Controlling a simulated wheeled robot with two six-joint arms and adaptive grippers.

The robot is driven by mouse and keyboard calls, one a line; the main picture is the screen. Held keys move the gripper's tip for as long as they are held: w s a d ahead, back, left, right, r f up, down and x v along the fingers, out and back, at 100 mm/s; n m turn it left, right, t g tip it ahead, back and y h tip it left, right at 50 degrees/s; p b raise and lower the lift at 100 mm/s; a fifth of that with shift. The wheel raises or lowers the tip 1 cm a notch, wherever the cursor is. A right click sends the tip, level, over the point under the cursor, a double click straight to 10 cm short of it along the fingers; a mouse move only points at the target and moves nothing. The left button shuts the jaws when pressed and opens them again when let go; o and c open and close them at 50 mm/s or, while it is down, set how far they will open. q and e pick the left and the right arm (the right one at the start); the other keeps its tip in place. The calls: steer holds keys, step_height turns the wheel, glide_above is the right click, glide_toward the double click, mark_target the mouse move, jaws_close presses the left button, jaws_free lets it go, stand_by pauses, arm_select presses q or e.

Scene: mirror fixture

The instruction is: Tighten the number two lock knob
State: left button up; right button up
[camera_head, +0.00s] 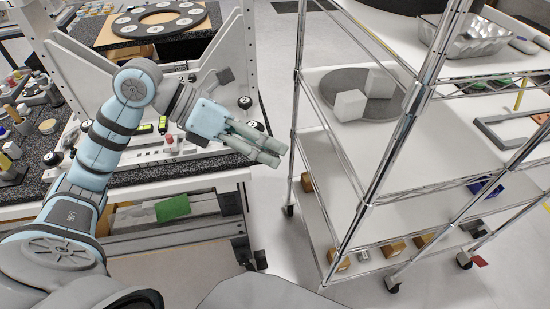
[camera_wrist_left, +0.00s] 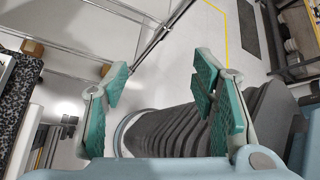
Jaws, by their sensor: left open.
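The white mirror fixture (camera_head: 98,76) stands on the speckled bench at the left in the head view. Small round black-and-white knobs sit on it: one (camera_head: 245,102) is near its right end, and another (camera_head: 192,77) is at its back. I cannot clearly read which is number two. My left gripper (camera_head: 268,147) is open and empty, past the fixture's front right corner, over the floor gap. It touches no knob. In the left wrist view its green-padded fingers (camera_wrist_left: 160,88) are spread with nothing between them. My right gripper is not in view.
A wire shelf cart (camera_head: 340,175) stands close to the right of the gripper, with white blocks (camera_head: 350,105) on a grey disc. Bottles and small parts (camera_head: 30,95) crowd the bench's left. Bare floor (camera_head: 272,215) lies between bench and cart.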

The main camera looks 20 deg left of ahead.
arm_select(q)
steer(key=s+d+r+h, duration=0.1)
steer(key=d+r+h, duration=0.2)
steer(key=d+h, duration=0.1)
steer(key=shift+s+d+r, duration=0.25)
steer(key=shift+s+d, duration=0.1)
steer(key=shift+d, duration=0.2)
